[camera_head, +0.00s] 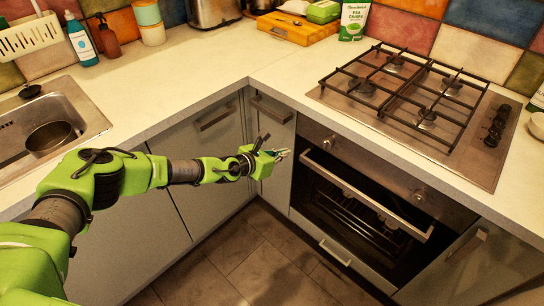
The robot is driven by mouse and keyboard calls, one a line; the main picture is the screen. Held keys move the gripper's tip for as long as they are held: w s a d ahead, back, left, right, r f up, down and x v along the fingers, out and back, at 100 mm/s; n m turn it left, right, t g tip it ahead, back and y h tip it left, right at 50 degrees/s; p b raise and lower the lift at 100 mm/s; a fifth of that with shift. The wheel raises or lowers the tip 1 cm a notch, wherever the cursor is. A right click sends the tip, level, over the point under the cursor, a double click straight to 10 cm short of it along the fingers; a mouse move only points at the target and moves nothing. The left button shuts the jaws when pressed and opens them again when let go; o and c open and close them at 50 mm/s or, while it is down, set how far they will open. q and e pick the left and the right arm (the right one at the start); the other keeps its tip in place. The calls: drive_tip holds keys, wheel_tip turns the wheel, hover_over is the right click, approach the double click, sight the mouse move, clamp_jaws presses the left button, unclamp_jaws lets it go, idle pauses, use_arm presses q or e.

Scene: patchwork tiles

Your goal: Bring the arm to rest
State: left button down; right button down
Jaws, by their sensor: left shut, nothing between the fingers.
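My left arm, green and black, comes in from the lower left and reaches out in front of the corner cabinets. Its left gripper (283,154) is shut and empty, held in the air below the worktop edge, to the left of the oven. It appears apart from the cabinet doors, though the exact gap is hard to judge. My right gripper does not show.
The oven (365,208) stands under a gas hob (412,105). A sink (45,125) with a pot (52,136) is at the left. The floor (245,265) is clear.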

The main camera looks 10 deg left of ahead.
use_arm(q)
drive_tip(key=shift+v, duration=3)
